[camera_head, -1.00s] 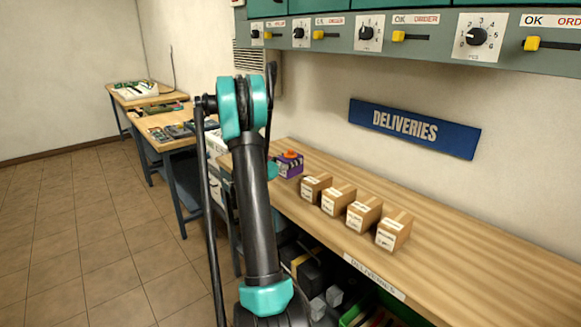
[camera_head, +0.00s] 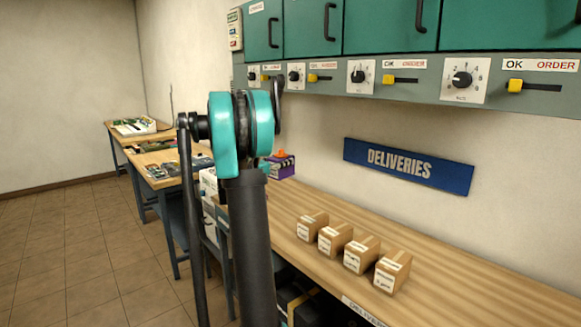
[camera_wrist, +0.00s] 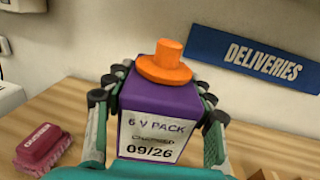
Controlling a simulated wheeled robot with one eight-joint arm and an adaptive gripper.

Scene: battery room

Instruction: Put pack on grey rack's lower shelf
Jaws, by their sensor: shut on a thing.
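The pack (camera_wrist: 160,112) is a purple box with an orange round knob on top. Its front label reads "6 V PACK" and "09/26". In the wrist view my gripper (camera_wrist: 157,98) is shut on it, with one finger on each side. The pack also shows in the head view (camera_head: 284,167), partly behind my arm, above the far end of the wooden bench. My gripper is mostly hidden by my arm there. No grey rack can be made out in these frames.
Several small cardboard boxes (camera_head: 347,250) stand in a row on the bench (camera_head: 440,275) below a blue DELIVERIES sign (camera_head: 408,166). Teal cabinets (camera_head: 390,27) hang above. Tables stand at back left; tiled floor is open.

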